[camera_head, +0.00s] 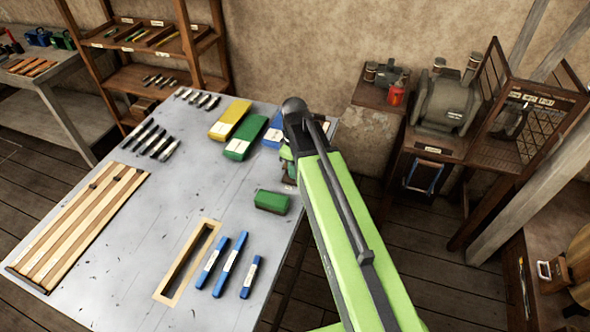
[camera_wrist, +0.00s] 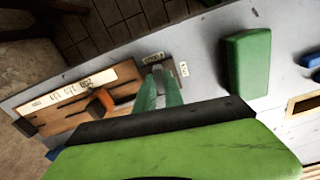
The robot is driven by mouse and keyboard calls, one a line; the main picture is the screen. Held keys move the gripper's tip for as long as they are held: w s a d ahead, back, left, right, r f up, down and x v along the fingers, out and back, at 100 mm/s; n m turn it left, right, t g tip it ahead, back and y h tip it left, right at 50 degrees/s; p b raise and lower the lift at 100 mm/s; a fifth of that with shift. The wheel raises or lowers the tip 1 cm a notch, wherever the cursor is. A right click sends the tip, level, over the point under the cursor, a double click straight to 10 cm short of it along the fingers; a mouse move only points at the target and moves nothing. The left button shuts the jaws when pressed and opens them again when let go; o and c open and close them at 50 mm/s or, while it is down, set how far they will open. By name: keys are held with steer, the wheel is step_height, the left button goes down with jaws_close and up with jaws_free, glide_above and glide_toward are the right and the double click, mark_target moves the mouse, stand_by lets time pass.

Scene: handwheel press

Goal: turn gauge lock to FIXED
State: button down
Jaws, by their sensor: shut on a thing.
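My gripper (camera_wrist: 157,76) reaches down to a wooden gauge (camera_wrist: 62,122) at the table's edge in the wrist view. Its two green fingers are close together at the gauge's end, beside small dark and white label plates (camera_wrist: 153,58). The fingers are shut on the gauge lock, which is mostly hidden between them, so its setting cannot be read. The gauge carries a white scale strip (camera_wrist: 62,95) and an orange-brown block (camera_wrist: 103,100). In the head view my green arm covers most of the gauge and the gripper.
A green block (camera_head: 271,201) lies on the grey table (camera_head: 130,240) close to my arm; it also shows in the wrist view (camera_wrist: 247,62). Blue bars (camera_head: 230,264), a wooden frame (camera_head: 170,293) and coloured boxes (camera_head: 231,119) are on the table. A machine bench (camera_head: 430,152) stands right.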

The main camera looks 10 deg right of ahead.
steer(key=shift+n, duration=0.6)
steer(key=c, duration=1.4)
jaws_free()
steer(key=shift+c, duration=0.2)
step_height(320, 180, up, 18)
steer(key=p, duration=1.7)
steer(key=shift+f, duration=0.25)
